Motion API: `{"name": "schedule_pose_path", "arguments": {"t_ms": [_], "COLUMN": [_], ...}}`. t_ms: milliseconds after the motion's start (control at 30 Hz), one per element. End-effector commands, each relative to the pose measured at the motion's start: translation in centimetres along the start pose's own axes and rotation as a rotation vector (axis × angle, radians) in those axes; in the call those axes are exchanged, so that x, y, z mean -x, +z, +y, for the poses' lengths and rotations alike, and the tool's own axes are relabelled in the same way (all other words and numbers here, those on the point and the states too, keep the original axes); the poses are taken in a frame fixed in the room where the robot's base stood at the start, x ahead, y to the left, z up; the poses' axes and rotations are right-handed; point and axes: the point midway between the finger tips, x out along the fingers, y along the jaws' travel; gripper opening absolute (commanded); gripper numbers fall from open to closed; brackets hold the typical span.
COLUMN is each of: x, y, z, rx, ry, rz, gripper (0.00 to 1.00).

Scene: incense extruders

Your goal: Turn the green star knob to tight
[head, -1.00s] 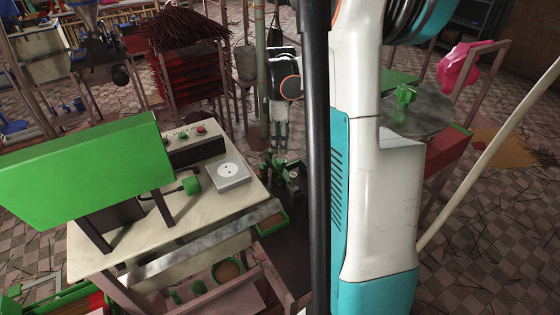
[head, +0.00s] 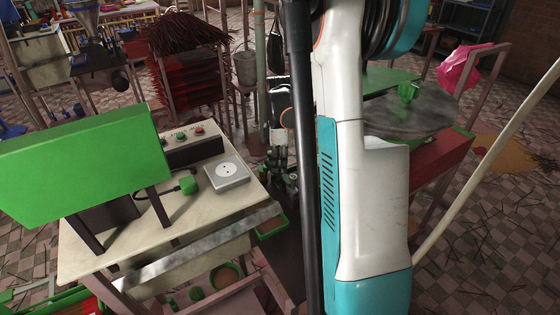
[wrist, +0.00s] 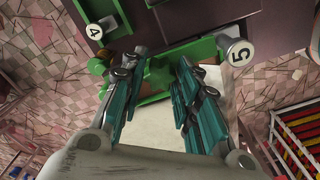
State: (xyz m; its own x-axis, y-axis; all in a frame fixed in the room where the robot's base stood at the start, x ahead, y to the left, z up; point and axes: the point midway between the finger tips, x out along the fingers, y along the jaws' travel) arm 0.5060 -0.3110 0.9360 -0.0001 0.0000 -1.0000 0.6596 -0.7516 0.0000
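A green lobed knob (head: 408,91) stands on the grey round disc of the machine at the right in the head view. Green rounded parts (wrist: 97,67) also show beside the left finger in the wrist view; I cannot tell whether one is the star knob. My gripper (head: 279,158) points down beyond the table's right edge in the head view, partly hidden by my arm. In the wrist view my gripper (wrist: 161,58) has its fingers apart, over green and brown parts. Nothing is clearly held.
The table carries a green panel (head: 80,165), a control box (head: 195,152), a grey socket (head: 228,177) and a green plug (head: 189,185). A pink bag (head: 459,67) hangs at the right.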

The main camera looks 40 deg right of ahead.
Motion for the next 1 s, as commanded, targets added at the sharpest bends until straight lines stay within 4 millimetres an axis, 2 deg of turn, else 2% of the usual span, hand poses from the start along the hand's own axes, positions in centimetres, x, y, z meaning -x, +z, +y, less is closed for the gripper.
{"name": "schedule_pose_path", "arguments": {"t_ms": [33,67,533,1000], "x": [0.01,0.0,0.03,0.07], "y": [0.0,0.0,-0.01,-0.03], "z": [0.0,0.0,0.0,-0.01], "rx": [0.0,0.0,-0.072,-0.459], "ry": [0.0,0.0,0.0,0.0], "rz": [0.0,0.0,0.0,0.0], "gripper": [0.1,0.04,0.04,0.04]}}
